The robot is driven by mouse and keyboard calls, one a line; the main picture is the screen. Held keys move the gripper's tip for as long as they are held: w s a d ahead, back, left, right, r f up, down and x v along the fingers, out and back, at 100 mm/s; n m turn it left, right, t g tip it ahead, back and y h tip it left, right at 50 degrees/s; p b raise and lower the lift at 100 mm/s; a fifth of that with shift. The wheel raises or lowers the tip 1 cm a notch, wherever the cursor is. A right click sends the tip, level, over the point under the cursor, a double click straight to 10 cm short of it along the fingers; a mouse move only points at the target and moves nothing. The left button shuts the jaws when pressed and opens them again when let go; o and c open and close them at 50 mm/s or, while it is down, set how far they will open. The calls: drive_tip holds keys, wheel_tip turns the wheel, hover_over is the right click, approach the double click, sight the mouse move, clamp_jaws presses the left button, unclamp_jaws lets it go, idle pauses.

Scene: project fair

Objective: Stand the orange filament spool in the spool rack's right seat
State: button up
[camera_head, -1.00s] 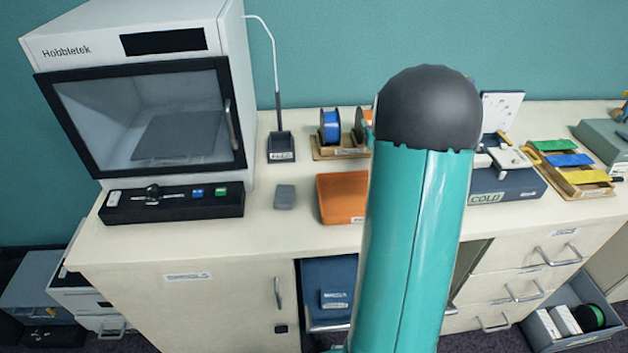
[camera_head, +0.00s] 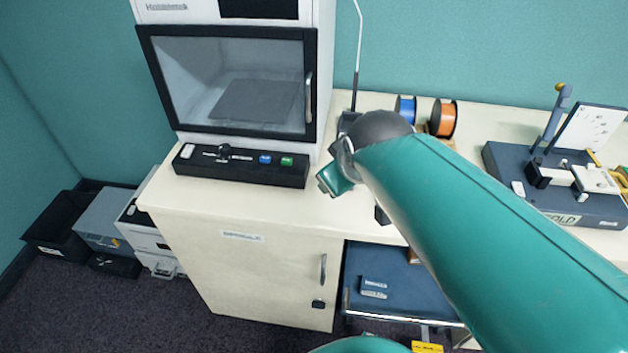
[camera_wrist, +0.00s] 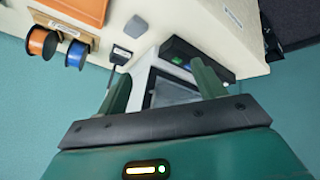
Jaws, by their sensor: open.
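The orange filament spool (camera_head: 443,117) stands upright on the worktop's back part, to the right of the blue spool (camera_head: 405,108). In the wrist view the orange spool (camera_wrist: 42,42) and the blue spool (camera_wrist: 77,54) show upside down along the tan spool rack (camera_wrist: 85,38). The orange one is at the rack's right end, though I cannot tell whether it is fully seated. In the head view my arm hides most of the rack (camera_head: 447,140). My gripper (camera_wrist: 161,70) is open and empty in the wrist view, well away from the spools.
A white printer (camera_head: 235,85) stands at the left, with a black control strip (camera_head: 240,167) before it. An orange tray (camera_wrist: 80,8) lies in front of the rack. A dark blue fixture (camera_head: 560,200) stands at the right.

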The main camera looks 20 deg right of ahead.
drive_tip(key=s+a+f+m+g+y, duration=0.1)
drive_tip(key=s+a+m, duration=0.2)
drive_tip(key=s+a, duration=0.2)
drive_tip(key=shift+s+a+m+g, duration=0.3)
drive_tip(key=shift+s+m, duration=0.1)
drive_tip(key=shift+s, duration=0.75)
